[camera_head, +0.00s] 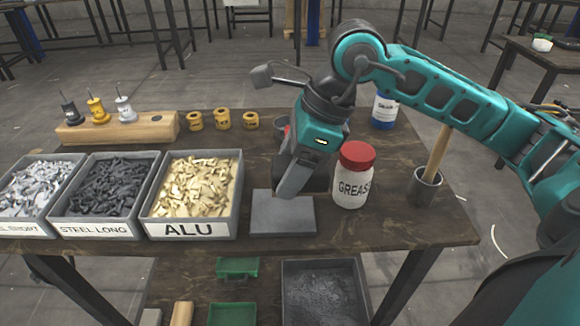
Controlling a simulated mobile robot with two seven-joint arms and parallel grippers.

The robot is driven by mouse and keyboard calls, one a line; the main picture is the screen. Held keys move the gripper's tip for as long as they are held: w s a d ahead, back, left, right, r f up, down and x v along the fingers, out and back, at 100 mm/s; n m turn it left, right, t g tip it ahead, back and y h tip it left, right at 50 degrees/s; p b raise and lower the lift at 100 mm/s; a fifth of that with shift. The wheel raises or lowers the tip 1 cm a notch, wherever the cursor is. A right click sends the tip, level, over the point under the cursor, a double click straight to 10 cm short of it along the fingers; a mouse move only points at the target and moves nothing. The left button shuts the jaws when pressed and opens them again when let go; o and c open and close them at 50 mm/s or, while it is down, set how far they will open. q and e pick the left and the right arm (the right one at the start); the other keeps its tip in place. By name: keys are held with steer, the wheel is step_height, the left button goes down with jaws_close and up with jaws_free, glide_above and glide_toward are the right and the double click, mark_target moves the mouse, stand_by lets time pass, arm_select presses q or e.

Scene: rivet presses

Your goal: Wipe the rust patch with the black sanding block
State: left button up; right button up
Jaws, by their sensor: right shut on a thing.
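My right gripper (292,186) reaches down from its teal arm over the grey plate (283,216) near the table's front edge. It is shut on a black block (318,179), which looks like the sanding block and is partly hidden behind the fingers. The block is at the rear of the plate; I cannot tell whether it touches the plate. I see no rust patch on the bare front part of the plate; the rear part is hidden by the gripper and the block. My left gripper is not in view.
A white GREASE jar (354,182) with a red lid stands close right of the gripper. A metal cup (426,190) holds a wooden handle. The ALU bin (190,230) and other rivet bins stand left. Yellow spools (222,119) and a wooden rack (150,130) are behind.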

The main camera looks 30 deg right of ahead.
steer(key=shift+r+p, duration=0.9)
steer(key=shift+r, duration=0.6)
